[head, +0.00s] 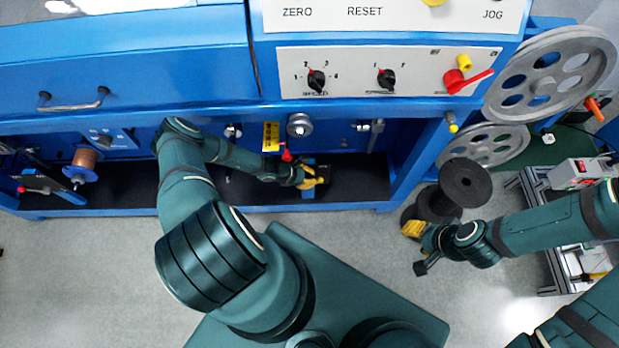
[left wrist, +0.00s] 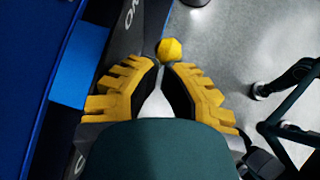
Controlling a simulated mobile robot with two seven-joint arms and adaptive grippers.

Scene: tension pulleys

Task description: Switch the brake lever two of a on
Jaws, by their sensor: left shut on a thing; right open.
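My left gripper (head: 314,178) is inside the machine's lower bay in the head view. In the left wrist view its yellow-padded fingers (left wrist: 161,72) are closed around a lever. The lever's yellow knob (left wrist: 170,48) shows just beyond the fingertips, and its shaft is mostly hidden between the pads. A black plate (left wrist: 122,45) with white letters, partly "ON", lies beside it; the lever's exact setting cannot be told. My right gripper (head: 416,249) is open and empty over the floor at the right.
The blue machine (head: 330,117) has a control panel (head: 400,72) with knobs and a red switch. A red-tipped part (head: 287,154) is close above my left gripper. Black spools (head: 465,183) and grey pulleys (head: 550,75) stand near my right arm.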

